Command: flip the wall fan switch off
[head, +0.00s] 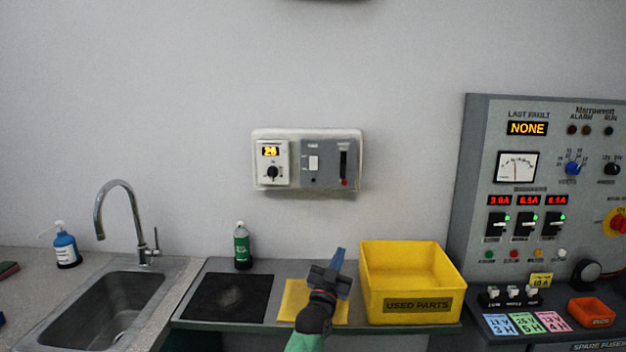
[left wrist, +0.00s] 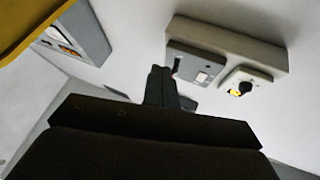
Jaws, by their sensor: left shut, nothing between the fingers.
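The wall panel (head: 306,133) is mounted on the wall above the counter. Its grey right part (head: 330,176) carries a white rocker switch (head: 314,163) and a dark slot with a red mark. The left part holds a white thermostat (head: 272,163) with a lit display and black knob. My left gripper (head: 339,258) is shut and empty, below and slightly right of the panel, apart from it. In the left wrist view, the gripper fingers (left wrist: 160,88) point toward the wall, with the white switch (left wrist: 202,77) beyond and to their right. My right gripper is not in view.
A yellow bin (head: 411,305) stands on the counter right of my left gripper. A yellow cloth or sheet (head: 296,300) lies under the gripper. A green bottle (head: 242,246), sink (head: 120,305) and faucet (head: 118,184) are left. A control console (head: 475,200) stands right. The wall around the panel is clear.

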